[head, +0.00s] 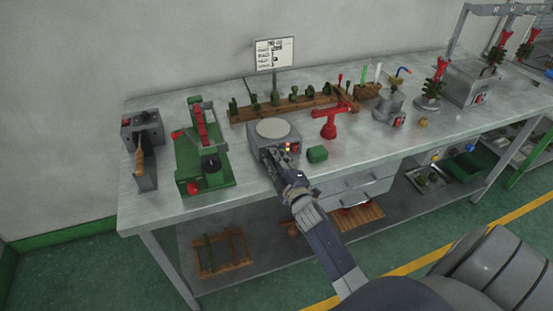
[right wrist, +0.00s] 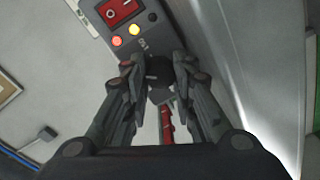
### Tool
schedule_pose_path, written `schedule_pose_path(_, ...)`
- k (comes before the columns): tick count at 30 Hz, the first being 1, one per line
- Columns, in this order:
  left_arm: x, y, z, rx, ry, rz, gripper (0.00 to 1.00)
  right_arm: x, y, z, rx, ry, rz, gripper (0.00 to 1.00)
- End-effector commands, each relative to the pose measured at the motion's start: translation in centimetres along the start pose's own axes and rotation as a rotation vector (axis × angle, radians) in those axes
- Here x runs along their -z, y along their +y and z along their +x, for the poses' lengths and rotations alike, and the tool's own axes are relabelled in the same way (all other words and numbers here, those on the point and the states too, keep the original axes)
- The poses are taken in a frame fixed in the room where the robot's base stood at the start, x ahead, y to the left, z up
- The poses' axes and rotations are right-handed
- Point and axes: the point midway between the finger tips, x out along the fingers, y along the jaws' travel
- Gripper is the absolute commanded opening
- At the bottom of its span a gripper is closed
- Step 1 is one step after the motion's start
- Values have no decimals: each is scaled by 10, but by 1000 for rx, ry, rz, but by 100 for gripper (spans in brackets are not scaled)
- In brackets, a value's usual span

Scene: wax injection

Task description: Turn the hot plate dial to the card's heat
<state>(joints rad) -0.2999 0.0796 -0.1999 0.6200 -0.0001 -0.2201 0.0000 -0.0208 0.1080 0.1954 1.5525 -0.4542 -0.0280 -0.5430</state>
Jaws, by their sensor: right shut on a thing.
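The hot plate (head: 272,129) is a grey box with a pale round top, standing near the middle of the bench. My right gripper (head: 284,157) is at its front face. In the right wrist view the fingers of my right gripper (right wrist: 159,75) are shut on the dark dial (right wrist: 157,66). The dial's setting is hidden by the fingers. A red rocker switch (right wrist: 120,11), a lit orange-red lamp (right wrist: 117,41) and a yellow lamp (right wrist: 134,29) show on the same panel. The card (head: 273,53) stands behind; its writing is too small to read. My left gripper is out of view.
A green block (head: 317,154) and a red stand (head: 330,122) are close on the right. A green press (head: 204,160) stands on the left. A wooden rack (head: 285,107) with green pieces lies behind. The bench front left of my arm is clear.

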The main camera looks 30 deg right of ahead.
Motion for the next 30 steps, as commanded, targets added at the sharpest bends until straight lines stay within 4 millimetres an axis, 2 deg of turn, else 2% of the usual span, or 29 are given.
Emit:
schedule_pose_path(18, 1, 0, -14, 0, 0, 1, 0, -1, -1, 0, 1, 26, 577, 1)
schedule_pose_path(30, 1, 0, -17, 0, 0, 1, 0, -2, -1, 0, -1, 39, 841, 1)
